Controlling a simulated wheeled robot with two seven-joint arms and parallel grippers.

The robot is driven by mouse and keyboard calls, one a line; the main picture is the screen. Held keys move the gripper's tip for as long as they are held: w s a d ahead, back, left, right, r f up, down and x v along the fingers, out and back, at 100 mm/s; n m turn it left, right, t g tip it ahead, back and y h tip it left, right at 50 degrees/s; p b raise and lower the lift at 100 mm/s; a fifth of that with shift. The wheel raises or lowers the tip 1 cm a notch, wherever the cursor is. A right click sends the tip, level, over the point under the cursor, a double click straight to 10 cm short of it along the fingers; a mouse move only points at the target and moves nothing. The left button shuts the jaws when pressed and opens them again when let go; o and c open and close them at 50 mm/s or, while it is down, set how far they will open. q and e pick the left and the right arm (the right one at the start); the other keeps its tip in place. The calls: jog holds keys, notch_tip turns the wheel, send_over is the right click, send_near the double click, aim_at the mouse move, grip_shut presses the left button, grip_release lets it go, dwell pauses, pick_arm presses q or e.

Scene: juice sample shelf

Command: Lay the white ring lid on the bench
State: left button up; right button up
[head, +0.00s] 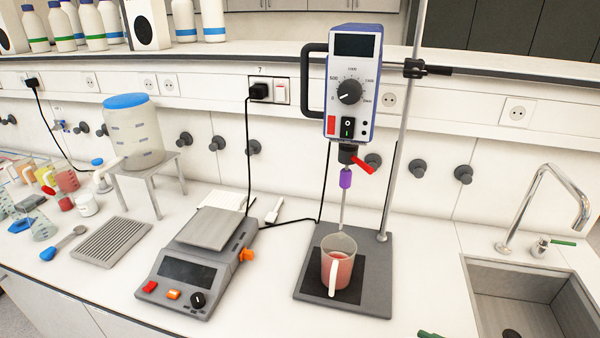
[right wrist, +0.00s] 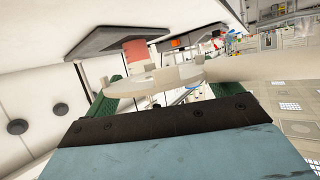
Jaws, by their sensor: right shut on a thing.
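My right gripper (right wrist: 165,88) shows in the right wrist view with its green fingers on either side of a pale, off-white piece, the white ring lid (right wrist: 150,82). The gripper is shut on it and holds it off the bench. Part of the lid is hidden or cut by the view, so its full ring shape cannot be made out. In the head view only a small green tip of this gripper shows at the bottom edge, right of the stirrer base. The white bench (head: 255,300) runs across the head view. My left gripper is in neither view.
A beaker of red liquid (head: 338,268) stands on the stirrer base (head: 375,290) under the mixer (head: 352,80). A balance (head: 195,270) stands to its left, a sink (head: 525,300) to its right. The bench strip between stirrer base and sink is clear.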

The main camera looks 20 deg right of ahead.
jog(key=w+a+f+b, duration=0.1)
jog(key=w+a+f+m+h+b, duration=0.1)
jog(key=w, duration=0.1)
jog(key=w+a+f+m+t+b, duration=0.1)
jog(key=a, duration=0.1)
jog(key=shift+w+a+f+h, duration=0.1)
jog(key=shift+w+f+h, duration=0.15)
jog(key=shift+w+h, duration=0.15)
jog(key=w+a+m+h+b, duration=0.1)
jog(key=w+a+h+b, duration=0.1)
jog(key=w, duration=0.1)
jog(key=shift+w+a+r+m, duration=0.1)
jog(key=shift+w+r+m, duration=0.05)
jog(key=shift+m, duration=0.25)
jog(key=shift+c, duration=0.8)
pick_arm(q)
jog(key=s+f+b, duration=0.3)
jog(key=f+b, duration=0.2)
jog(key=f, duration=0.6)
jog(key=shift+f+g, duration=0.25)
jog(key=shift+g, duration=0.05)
pick_arm(e)
jog(key=w+a+r+m+h, duration=0.1)
jog(key=w+a+r+h, duration=0.1)
jog(key=w+a+r, duration=0.2)
notch_tip(320, 180, up, 3)
jog(key=shift+w+t, duration=0.3)
jog(key=shift+w, duration=0.5)
